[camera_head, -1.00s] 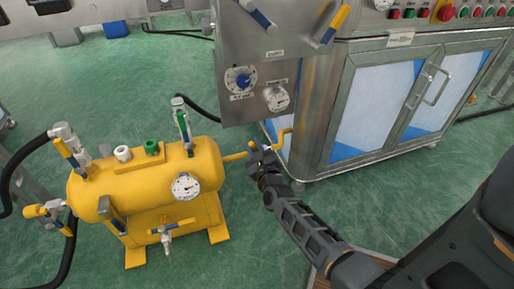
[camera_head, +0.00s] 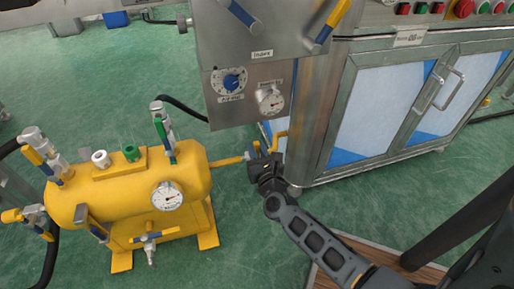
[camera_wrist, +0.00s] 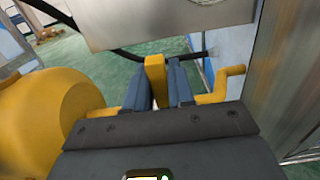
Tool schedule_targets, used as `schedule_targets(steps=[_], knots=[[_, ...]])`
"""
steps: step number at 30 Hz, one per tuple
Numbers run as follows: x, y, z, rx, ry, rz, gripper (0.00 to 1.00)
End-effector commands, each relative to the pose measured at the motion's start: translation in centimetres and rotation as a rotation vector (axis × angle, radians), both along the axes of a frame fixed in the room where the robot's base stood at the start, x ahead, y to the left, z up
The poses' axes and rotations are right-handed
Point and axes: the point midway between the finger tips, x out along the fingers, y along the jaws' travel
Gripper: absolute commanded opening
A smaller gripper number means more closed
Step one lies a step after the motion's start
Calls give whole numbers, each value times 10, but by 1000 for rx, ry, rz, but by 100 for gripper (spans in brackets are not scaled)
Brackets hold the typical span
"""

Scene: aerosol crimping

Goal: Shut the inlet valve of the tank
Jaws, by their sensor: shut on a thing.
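My gripper is shut on the valve's yellow handle (camera_wrist: 155,72), which stands upright between the two blue-grey fingers in the wrist view. The tank's rounded end (camera_wrist: 45,120) is left of the fingers there, and the bent yellow pipe end (camera_wrist: 226,84) is right of them. The valve body is mostly hidden by the gripper.
A steel machine panel (camera_head: 235,55) with dials overhangs behind the valve. A steel cabinet (camera_head: 385,110) stands close on the right. Several other valves and black hoses are on the tank. Green floor is free in front.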

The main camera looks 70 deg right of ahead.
Motion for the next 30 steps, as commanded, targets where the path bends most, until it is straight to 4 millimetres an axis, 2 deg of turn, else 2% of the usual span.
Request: schedule_targets(steps=[9,10,16,25,30], knots=[[-2,-1,-1,5,-4,-4,0],[-2,-1,-1,4,-3,-4,25],[-1,-1,-1,3,-2,-4,44],[-3,2,0,2,-1,-2,44],[-18,20,0,4,2,0,44]])
